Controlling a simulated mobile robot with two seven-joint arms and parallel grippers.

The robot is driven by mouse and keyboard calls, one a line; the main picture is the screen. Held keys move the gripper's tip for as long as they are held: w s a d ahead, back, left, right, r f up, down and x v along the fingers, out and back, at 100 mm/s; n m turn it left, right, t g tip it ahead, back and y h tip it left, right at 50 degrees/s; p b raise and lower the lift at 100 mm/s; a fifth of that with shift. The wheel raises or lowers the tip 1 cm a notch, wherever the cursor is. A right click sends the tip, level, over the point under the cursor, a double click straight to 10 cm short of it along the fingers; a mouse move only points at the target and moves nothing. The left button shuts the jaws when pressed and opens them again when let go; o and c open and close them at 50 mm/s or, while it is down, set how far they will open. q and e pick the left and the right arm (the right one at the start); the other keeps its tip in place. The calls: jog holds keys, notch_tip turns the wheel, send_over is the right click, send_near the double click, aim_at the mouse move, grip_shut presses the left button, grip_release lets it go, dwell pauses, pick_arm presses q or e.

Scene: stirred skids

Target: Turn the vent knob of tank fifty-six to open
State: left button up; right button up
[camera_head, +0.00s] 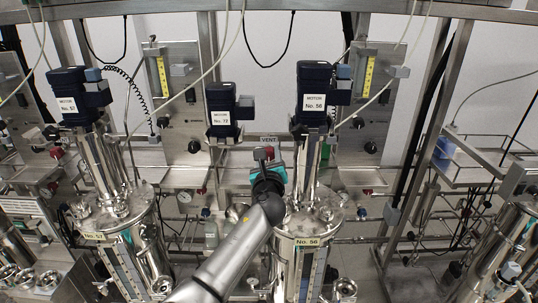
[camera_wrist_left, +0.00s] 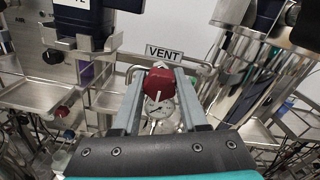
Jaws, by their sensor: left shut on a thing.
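The red vent knob (camera_wrist_left: 159,82) sits under a VENT sign (camera_wrist_left: 164,53) in the left wrist view. A white mark shows on its lower face, running nearly upright in that view. My left gripper (camera_wrist_left: 160,88) is shut on the knob, one finger on each side. In the head view my left gripper (camera_head: 264,158) is just below the VENT sign (camera_head: 268,139), and only a little red of the knob shows there. Tank fifty-six (camera_head: 304,262), a steel vessel labelled No. 56, stands just right of my left arm. My right gripper is not in view.
The dark motor labelled No. 56 (camera_head: 314,82) stands above the tank, close right of my gripper. Another motor, No. 72 (camera_head: 222,106), is to the left. Another tank (camera_head: 122,222) stands at the left.

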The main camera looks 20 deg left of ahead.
pick_arm(q)
grip_shut()
jog(key=shift+n, duration=0.3)
jog(key=n+b, duration=0.2)
jog(key=n, duration=0.2)
jog(key=shift+f+n, duration=0.1)
jog(key=shift+n, duration=0.3)
jog(key=n+b, duration=0.2)
jog(key=n, duration=0.3)
jog(key=n+b, duration=0.2)
jog(key=n, duration=0.4)
jog(key=shift+n, duration=0.4)
jog(key=n+b, duration=0.1)
jog(key=n, duration=0.3)
jog(key=shift+n, duration=0.4)
jog(key=o, duration=0.8)
grip_release()
